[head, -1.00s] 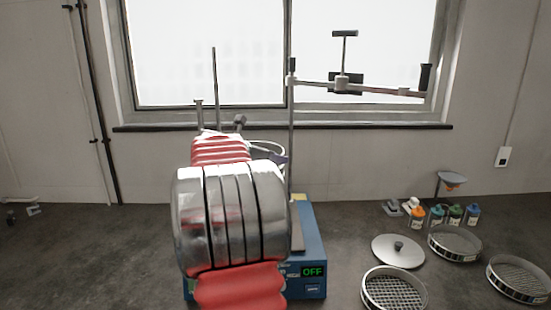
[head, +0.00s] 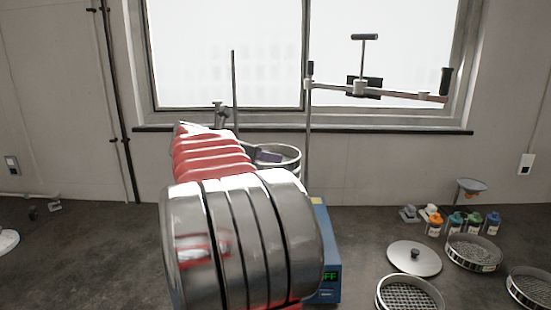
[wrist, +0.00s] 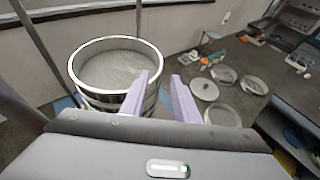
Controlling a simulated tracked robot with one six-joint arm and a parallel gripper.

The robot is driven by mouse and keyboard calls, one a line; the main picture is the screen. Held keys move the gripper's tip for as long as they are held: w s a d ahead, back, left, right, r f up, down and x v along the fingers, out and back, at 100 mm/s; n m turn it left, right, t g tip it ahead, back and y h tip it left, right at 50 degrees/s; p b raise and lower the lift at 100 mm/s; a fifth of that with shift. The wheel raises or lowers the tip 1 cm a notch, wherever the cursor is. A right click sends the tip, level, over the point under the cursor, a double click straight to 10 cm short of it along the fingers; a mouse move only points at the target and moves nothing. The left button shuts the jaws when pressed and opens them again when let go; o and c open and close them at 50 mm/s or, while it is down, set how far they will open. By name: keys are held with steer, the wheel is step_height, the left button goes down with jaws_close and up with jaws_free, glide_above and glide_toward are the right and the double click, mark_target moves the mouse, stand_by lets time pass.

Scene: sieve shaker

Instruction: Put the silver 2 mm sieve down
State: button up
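A silver sieve (wrist: 90,96) sits at the top of a round metal stack in the wrist view, level, with pale mesh or fill inside. I cannot read its mesh size. My gripper (wrist: 167,75) has two purple fingers, spread apart at the right side of its rim. The left finger overlaps the rim; the right finger is outside it, with a visible gap between them. In the head view, the sieve (head: 290,154) shows behind my arm, with part of the gripper (head: 267,156) at it. My arm hides most of the stack and the blue shaker (head: 326,250).
Sieves (head: 381,297) (head: 474,265) (head: 515,290) and a knobbed lid (head: 413,262) lie on the bench at right. Several bottles (head: 455,222) stand behind them. Upright rods (head: 307,130) rise near the stack. Bare bench (head: 100,250) lies at left.

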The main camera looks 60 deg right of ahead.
steer(key=shift+a, duration=0.2)
stand_by(0.7)
steer(key=w+a+f+m+t+y, duration=0.1)
steer(key=a+f+m+t+y, duration=0.3)
steer(key=a, duration=1)
steer(key=w+a+f+m+t+y, duration=0.25)
steer(key=a+f, duration=0.25)
steer(key=a, duration=0.9)
steer(key=s+a+f+m+y, duration=0.2)
steer(key=a+f, duration=0.1)
steer(key=a, duration=0.5)
steer(key=s+a+f+m+t+y, duration=0.1)
steer(key=s+a+f+m+y, duration=0.1)
steer(key=a, duration=0.7)
steer(key=s+a+f+m+t+y, duration=0.1)
steer(key=s+a+f+m, duration=0.3)
steer(key=a, duration=0.4)
steer(key=shift+a+f+y, duration=0.25)
steer(key=shift+f+y, duration=0.35)
steer(key=shift+y, duration=0.15)
steer(key=shift+s+m+t, duration=0.15)
steer(key=shift+m+t, duration=0.1)
